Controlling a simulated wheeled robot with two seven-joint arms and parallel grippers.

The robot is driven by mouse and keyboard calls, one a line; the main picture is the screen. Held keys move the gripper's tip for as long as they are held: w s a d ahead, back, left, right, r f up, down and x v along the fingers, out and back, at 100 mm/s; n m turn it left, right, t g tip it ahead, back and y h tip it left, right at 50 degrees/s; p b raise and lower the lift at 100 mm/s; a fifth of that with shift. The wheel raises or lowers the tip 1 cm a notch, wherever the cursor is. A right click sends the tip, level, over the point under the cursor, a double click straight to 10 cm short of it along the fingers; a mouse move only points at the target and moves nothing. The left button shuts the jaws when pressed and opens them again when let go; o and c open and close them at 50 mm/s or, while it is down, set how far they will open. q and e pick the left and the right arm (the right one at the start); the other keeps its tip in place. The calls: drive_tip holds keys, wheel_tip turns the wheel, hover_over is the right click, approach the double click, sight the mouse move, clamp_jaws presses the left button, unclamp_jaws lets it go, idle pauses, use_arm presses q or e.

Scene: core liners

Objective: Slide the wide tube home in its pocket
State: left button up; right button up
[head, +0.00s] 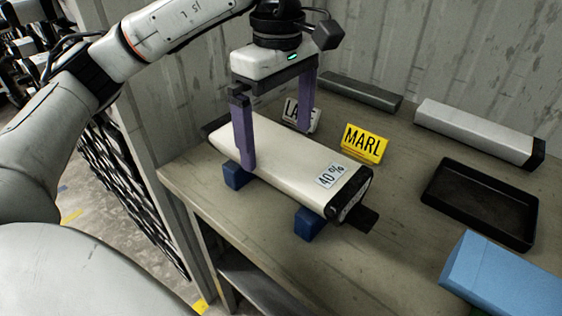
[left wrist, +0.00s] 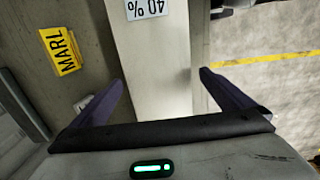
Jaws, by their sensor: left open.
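A long cream, flat-sided body (head: 285,152), which I take for the wide tube, has black ends and a "40 %" label near its front end. It lies across two dark blue blocks (head: 309,224) on the bench. A short dark piece (head: 362,219) sticks out by its front end. My left gripper (head: 275,135) is open above it, one purple finger on each side. In the left wrist view the cream body (left wrist: 160,60) runs between the spread fingers (left wrist: 160,88), with gaps beside it. No pocket can be made out for certain. My right gripper is not in view.
A yellow "MARL" sign (head: 364,143) and a partly hidden white sign (head: 301,116) stand behind the cream body. A dark bar (head: 360,92), a grey bar with a black end (head: 475,130), an empty black tray (head: 481,203) and a light blue block (head: 505,276) lie rightward.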

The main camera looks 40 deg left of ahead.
sight(281, 147)
use_arm(q)
wheel_tip(281, 147, down, 4)
drive_tip(key=shift+w+d+f+b, duration=0.1)
drive_tip(key=shift+w+b, duration=0.05)
drive_tip(key=shift+b, duration=0.3)
drive_tip(key=c, duration=1.6)
drive_tip(key=shift+w, duration=0.1)
drive_tip(key=shift+c, duration=1.2)
